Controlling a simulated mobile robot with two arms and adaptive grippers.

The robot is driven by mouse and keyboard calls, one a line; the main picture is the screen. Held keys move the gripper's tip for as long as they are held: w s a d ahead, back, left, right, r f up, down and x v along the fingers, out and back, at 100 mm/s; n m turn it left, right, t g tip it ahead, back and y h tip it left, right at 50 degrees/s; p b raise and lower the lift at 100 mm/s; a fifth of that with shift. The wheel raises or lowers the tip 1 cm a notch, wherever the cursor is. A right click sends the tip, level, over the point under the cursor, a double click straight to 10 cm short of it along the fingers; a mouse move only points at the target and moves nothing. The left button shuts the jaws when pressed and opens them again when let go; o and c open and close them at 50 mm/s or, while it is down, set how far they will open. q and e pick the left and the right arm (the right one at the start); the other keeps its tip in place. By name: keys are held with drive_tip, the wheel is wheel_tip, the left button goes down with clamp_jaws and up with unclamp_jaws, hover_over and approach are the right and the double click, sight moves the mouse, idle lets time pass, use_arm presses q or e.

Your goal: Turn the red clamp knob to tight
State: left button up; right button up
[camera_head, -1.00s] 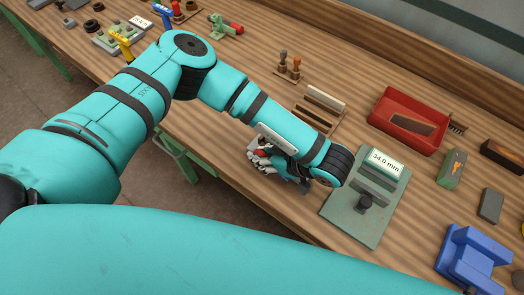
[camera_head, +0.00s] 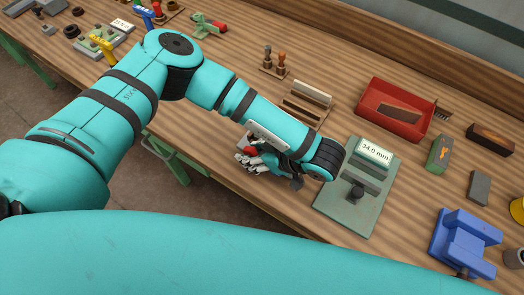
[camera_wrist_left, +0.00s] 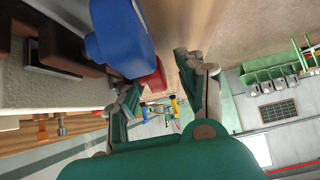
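A red knob (camera_head: 247,149) shows beside my left gripper at the table's front edge in the head view, partly hidden by the hand. In the left wrist view the red knob (camera_wrist_left: 154,76) is beyond the fingers, nearer the left one, partly covered by a large blue part (camera_wrist_left: 120,38). My left gripper (camera_head: 252,163), also in the left wrist view (camera_wrist_left: 163,94), has its fingers spread with a gap between them. I cannot tell whether a finger touches the knob. The rest of the clamp is hidden under my arm. My right gripper is not in view.
A green plate with a gauge reading 34.0 mm (camera_head: 330,207) lies right of the hand. A red tray (camera_head: 367,98), a blue block fixture (camera_head: 455,240) and a wooden rack (camera_head: 305,104) stand around. The wood between rack and tray is clear.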

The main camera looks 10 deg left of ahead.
use_arm(q)
drive_tip(key=v, duration=1.1)
drive_tip(key=shift+s+d+r, duration=0.15)
drive_tip(key=shift+d+r, duration=0.05)
drive_tip(key=shift+d, duration=0.05)
